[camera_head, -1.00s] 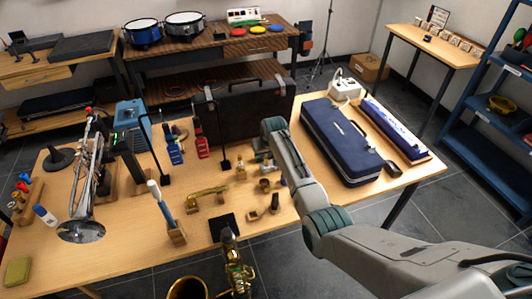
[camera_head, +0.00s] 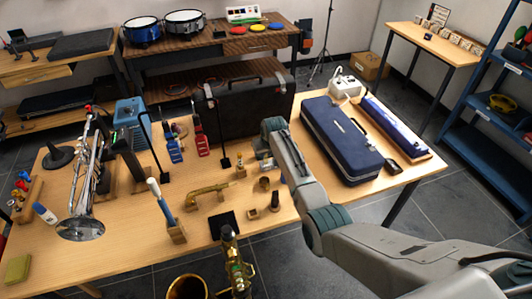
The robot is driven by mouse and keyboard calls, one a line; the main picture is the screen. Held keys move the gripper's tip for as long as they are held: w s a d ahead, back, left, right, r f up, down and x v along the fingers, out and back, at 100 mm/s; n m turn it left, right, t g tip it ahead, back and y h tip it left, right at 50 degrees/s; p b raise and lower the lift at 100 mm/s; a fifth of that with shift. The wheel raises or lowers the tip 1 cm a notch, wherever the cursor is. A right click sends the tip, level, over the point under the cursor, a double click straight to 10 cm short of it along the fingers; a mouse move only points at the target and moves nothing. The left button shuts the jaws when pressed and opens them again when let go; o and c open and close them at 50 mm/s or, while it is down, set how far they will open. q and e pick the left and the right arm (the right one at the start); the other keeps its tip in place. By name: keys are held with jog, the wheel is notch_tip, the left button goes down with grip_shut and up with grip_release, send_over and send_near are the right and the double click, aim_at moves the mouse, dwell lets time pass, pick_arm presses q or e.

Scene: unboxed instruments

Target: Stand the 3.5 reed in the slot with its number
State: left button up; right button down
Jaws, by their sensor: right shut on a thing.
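My right arm comes in from the right over the main table. Its gripper (camera_head: 263,160) is low over the table, in front of the dark case, and is small and partly hidden by my wrist. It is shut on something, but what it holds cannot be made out. Small wooden pieces (camera_head: 253,213) stand on the table just in front of the gripper. No reed, slot or printed number can be read at this size. My left gripper is not in view.
A dark case (camera_head: 247,108) stands behind the gripper, and a blue case (camera_head: 341,143) lies to its right. A trumpet (camera_head: 87,185) stands at left, a brass saxophone (camera_head: 232,265) in front. A brass neck piece (camera_head: 208,191) lies left of the gripper.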

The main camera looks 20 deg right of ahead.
jog(key=shift+f+b, duration=0.4)
jog(key=shift+f, duration=0.4)
dwell(0.6)
jog(key=c, duration=1.3)
grip_release()
jog(key=shift+c, duration=0.2)
jog(key=shift+r, duration=0.1)
jog(key=b+v, duration=0.1)
jog(key=v, duration=0.9)
jog(key=shift+r, duration=0.3)
jog(key=shift+s, duration=0.15)
